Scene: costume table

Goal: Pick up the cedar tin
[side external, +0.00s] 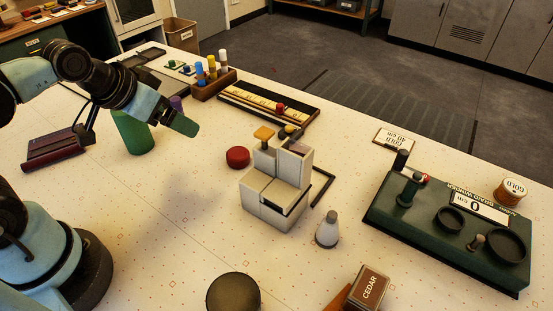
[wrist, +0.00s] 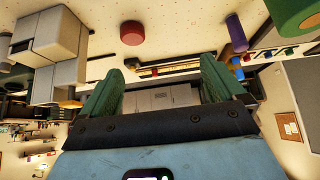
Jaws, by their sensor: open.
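The cedar tin (side external: 371,287) is a small box with a brown face lettered CEDAR, at the bottom edge of the side external view, partly cut off. I cannot make it out in the wrist view. My gripper (side external: 184,125) has green fingers and hangs above the table at the upper left, far from the tin. In the wrist view the two fingers of my gripper (wrist: 161,70) stand apart with nothing between them.
A grey-white block device (side external: 275,195) stands mid-table between my gripper and the tin. A green cylinder (side external: 132,132) is beside my gripper.

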